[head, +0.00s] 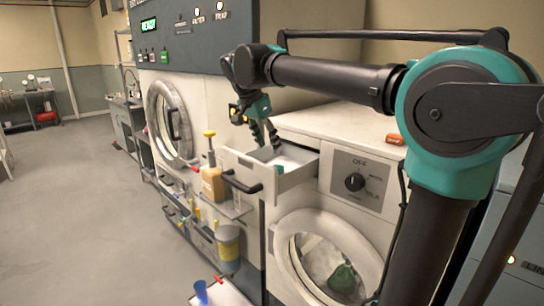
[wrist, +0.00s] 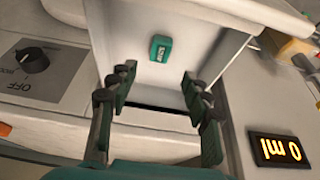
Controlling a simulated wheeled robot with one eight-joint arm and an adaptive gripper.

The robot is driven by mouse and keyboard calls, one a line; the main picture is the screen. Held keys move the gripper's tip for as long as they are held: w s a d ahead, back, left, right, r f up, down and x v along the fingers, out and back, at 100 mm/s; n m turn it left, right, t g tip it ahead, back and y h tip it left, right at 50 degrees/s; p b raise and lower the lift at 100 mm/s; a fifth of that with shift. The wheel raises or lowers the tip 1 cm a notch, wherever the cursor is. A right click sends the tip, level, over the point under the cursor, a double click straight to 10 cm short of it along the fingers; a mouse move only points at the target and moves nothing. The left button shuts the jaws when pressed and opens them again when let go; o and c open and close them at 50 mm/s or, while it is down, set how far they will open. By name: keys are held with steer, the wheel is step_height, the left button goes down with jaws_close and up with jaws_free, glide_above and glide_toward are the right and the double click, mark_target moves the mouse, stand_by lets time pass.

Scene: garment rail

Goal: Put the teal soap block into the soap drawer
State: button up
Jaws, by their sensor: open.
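The soap drawer (head: 295,182) is pulled out of the white washing machine's front, to the left of the dial; the white drawer (wrist: 225,60) also fills the middle of the wrist view. The teal soap block (wrist: 160,48) lies on the white floor inside it, with a small label on top. In the head view the block (head: 279,169) is a small teal patch inside the drawer. My gripper (head: 266,140) is above the drawer, pointing down. In the wrist view my gripper (wrist: 158,82) is open and empty, its fingers apart from the block.
The machine's dial (head: 355,182) is right of the drawer, and an orange block (head: 395,139) sits on the machine top. A shelf holding an amber bottle (head: 212,184) is close on the left. Floor at left is clear.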

steer(key=shift+v, duration=1.55)
steer(key=shift+c, duration=0.5)
